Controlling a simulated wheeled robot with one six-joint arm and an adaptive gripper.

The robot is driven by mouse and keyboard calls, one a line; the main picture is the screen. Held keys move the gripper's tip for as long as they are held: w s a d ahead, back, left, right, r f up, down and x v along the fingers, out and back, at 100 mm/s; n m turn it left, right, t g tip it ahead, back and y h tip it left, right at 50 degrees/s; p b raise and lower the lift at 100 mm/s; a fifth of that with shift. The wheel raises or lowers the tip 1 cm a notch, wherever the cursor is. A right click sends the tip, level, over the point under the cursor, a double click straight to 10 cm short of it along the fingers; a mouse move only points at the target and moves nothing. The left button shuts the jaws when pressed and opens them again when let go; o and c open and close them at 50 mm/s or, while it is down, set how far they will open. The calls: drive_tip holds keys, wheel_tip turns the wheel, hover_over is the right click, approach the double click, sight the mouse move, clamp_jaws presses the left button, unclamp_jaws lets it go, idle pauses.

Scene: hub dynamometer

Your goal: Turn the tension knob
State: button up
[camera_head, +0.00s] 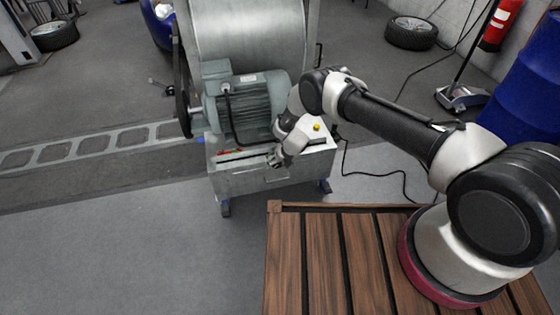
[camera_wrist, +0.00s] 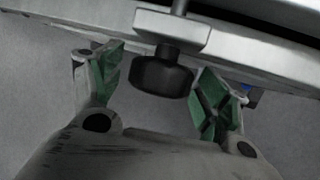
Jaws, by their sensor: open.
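The tension knob (camera_wrist: 162,76) is a black, faceted knob below a light metal block on the edge of the machine, seen in the wrist view. My gripper (camera_wrist: 159,85) is open, with its two green-padded fingers to the left and right of the knob. Gaps show between the knob and both pads in this view. In the head view my gripper (camera_head: 277,160) is at the front of the machine's metal base, and the knob cannot be made out there.
The dynamometer's metal base (camera_head: 236,187) carries a grey-green motor (camera_head: 255,105) and a large drum (camera_head: 245,35). A yellow-topped button (camera_head: 317,127) is right of my gripper. A blue barrel (camera_head: 525,90) stands at the right. The floor in front of the base is clear.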

drive_tip(key=v, duration=1.1)
drive_tip(key=shift+r, duration=0.35)
drive_tip(key=shift+s+d, duration=0.1)
drive_tip(key=shift+s, duration=0.1)
